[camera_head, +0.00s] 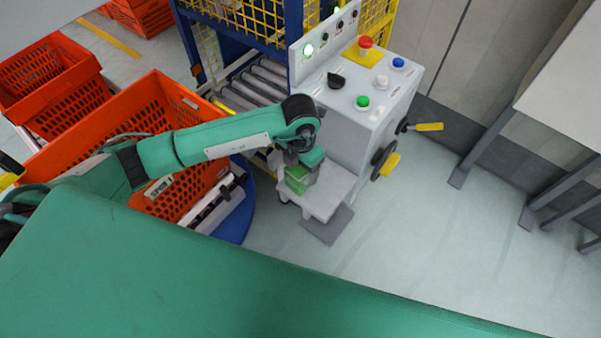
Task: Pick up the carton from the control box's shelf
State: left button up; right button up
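The control box (345,128) is grey, with colored buttons on top, and stands right of center. Its small light-grey shelf (323,198) juts out low on its near left side. A green carton (297,177) is at the shelf's left part. My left gripper (302,166) reaches in from the left and points down right at the carton, partly covering it. The fingers are too small and hidden to tell whether they are open or closed on it. My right gripper is not in view.
An orange tote (150,110) stands left under my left arm, with more orange totes (50,75) behind. A roller conveyor (255,80) with yellow mesh guarding is behind the box. A white table (565,95) is at right. The floor (440,240) right of the shelf is clear.

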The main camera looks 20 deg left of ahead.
pick_arm(q)
jog(key=c, duration=1)
jog(key=shift+r, duration=0.1)
jog(key=shift+c, duration=0.2)
